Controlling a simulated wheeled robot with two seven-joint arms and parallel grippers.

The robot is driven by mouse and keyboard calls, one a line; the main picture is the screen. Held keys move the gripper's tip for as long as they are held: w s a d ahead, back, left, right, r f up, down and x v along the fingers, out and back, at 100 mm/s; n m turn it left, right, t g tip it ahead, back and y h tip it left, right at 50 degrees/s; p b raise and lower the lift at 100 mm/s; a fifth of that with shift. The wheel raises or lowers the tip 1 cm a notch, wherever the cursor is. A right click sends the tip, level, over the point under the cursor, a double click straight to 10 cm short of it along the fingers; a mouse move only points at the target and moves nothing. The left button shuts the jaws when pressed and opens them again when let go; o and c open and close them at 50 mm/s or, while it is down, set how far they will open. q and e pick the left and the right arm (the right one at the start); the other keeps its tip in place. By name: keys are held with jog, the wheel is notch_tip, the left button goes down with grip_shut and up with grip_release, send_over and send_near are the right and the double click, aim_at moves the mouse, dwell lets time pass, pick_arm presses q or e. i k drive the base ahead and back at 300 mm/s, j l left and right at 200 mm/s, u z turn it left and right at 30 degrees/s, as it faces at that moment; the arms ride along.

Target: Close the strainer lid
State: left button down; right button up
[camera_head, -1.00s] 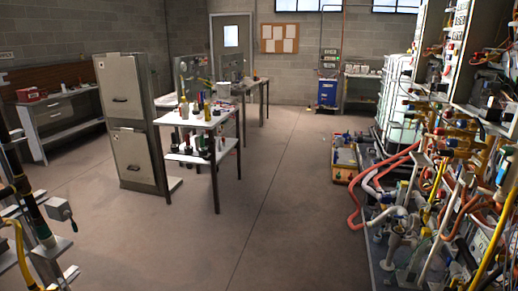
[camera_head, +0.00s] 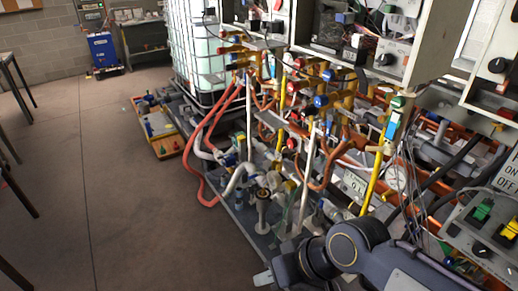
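A pale upright cylindrical fitting (camera_head: 262,208) stands low on the floor rack, among white pipes; it may be the strainer. I cannot make out its lid or whether it is open at this size. My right arm comes in from the lower right, dark with a yellow-ringed joint. My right gripper (camera_head: 264,278) is at the bottom edge, below and apart from the fitting. Only a pale piece of it shows, the rest is cut off or hidden, so its opening cannot be read. My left gripper is not in view.
Orange hoses (camera_head: 204,155) and white pipes crowd the rack's front. Yellow valve pipes and control boxes (camera_head: 385,50) fill the right side. A caged white tank (camera_head: 195,50) stands behind. A yellow-orange crate (camera_head: 158,128) sits on the floor. Open floor (camera_head: 130,220) lies to the left.

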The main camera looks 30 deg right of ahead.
aim_at(278, 177)
jog(key=i+z, duration=0.15)
jog(key=i, duration=0.4)
jog(key=i+j+z, duration=0.15)
jog(key=i, duration=0.35)
jog(key=i+z, duration=0.2)
jog(key=z, duration=0.2)
jog(key=i+z, duration=0.2)
jog(key=z, duration=0.2)
jog(key=i+z, duration=0.25)
jog(key=z, duration=0.15)
jog(key=i+z, duration=0.2)
jog(key=z, duration=0.2)
jog(key=i+z, duration=0.2)
jog(key=z, duration=0.25)
jog(key=i+z, duration=0.15)
jog(key=z, duration=0.25)
